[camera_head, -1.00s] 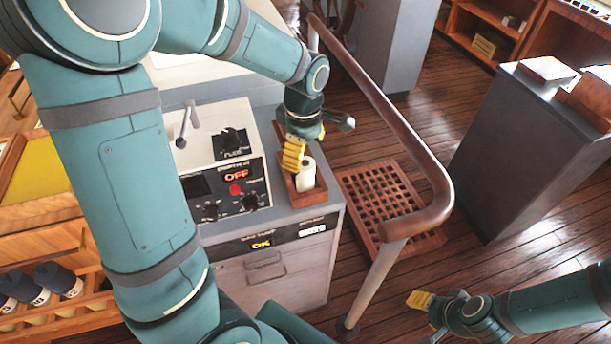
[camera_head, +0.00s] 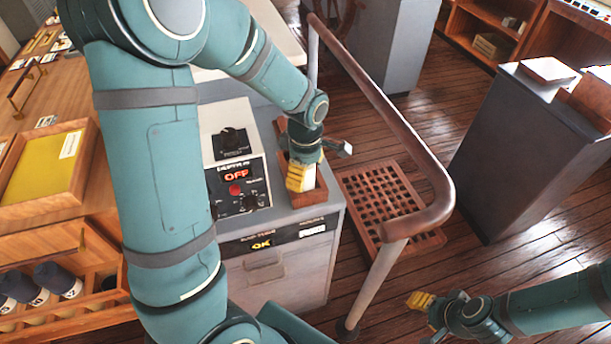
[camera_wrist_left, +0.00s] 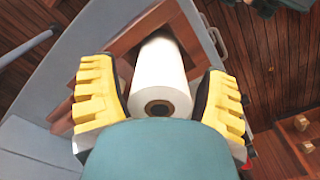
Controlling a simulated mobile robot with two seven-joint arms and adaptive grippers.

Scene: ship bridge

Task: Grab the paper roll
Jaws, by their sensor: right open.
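The white paper roll (camera_wrist_left: 160,75) has a brown core and sits in a small wooden tray (camera_wrist_left: 118,45) in the left wrist view. In the head view the tray (camera_head: 318,193) is on the grey console, and the roll is mostly hidden by my left gripper (camera_head: 300,178). That gripper's yellow fingers (camera_wrist_left: 162,100) are open on either side of the roll in the wrist view, with a small gap on each side. My right gripper (camera_head: 420,301) is open and empty at the lower right, away from the roll.
The console (camera_head: 285,265) has a control panel (camera_head: 238,188) left of the tray. A wooden handrail (camera_head: 400,130) and a floor grating (camera_head: 375,195) lie to its right. A dark cabinet (camera_head: 520,150) stands further right. Open floor lies between.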

